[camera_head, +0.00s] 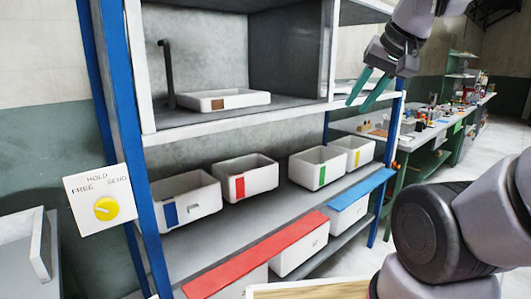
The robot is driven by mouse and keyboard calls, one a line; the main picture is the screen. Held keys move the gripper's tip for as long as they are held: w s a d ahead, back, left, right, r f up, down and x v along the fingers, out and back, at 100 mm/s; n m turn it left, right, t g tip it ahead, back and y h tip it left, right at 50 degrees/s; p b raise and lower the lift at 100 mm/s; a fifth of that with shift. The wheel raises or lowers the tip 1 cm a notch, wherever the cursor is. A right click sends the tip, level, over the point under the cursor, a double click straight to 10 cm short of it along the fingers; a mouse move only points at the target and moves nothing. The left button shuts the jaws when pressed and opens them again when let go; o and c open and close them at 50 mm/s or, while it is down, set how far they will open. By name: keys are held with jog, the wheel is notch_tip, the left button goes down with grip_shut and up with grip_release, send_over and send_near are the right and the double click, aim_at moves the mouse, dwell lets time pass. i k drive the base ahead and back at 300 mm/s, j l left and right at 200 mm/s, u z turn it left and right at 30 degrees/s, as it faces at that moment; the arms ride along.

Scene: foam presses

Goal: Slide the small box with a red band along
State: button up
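The small white box with a red band (262,181) is open-topped and stands upright on the middle shelf (240,217). The red band (240,187) is on its front face, near the left corner. It stands between a blue-marked box (205,205) on its left and a green-marked box (310,175) on its right, with gaps on both sides. My gripper (359,106) is at the upper right, above and right of the red-banded box and well apart from it. Its two teal fingers are spread and hold nothing.
A yellow-marked box (366,150) stands at the shelf's right end. Below are a red strip (262,254) and a blue strip (350,190). A blue post (128,140) and a FREE/HOLD/SEND knob panel (85,198) stand left. A shallow tray (250,98) sits above.

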aim_at(241, 178)
jog(key=u, duration=0.4)
jog(key=i+l+u, duration=0.1)
jog(key=l+u, duration=0.4)
jog(key=i+l+u, duration=0.1)
jog(key=l+u, duration=0.25)
jog(key=u, duration=0.15)
jog(key=l+u, duration=0.15)
jog(key=l, duration=0.8)
jog(key=k+l+u, duration=0.15)
jog(key=l, duration=0.8)
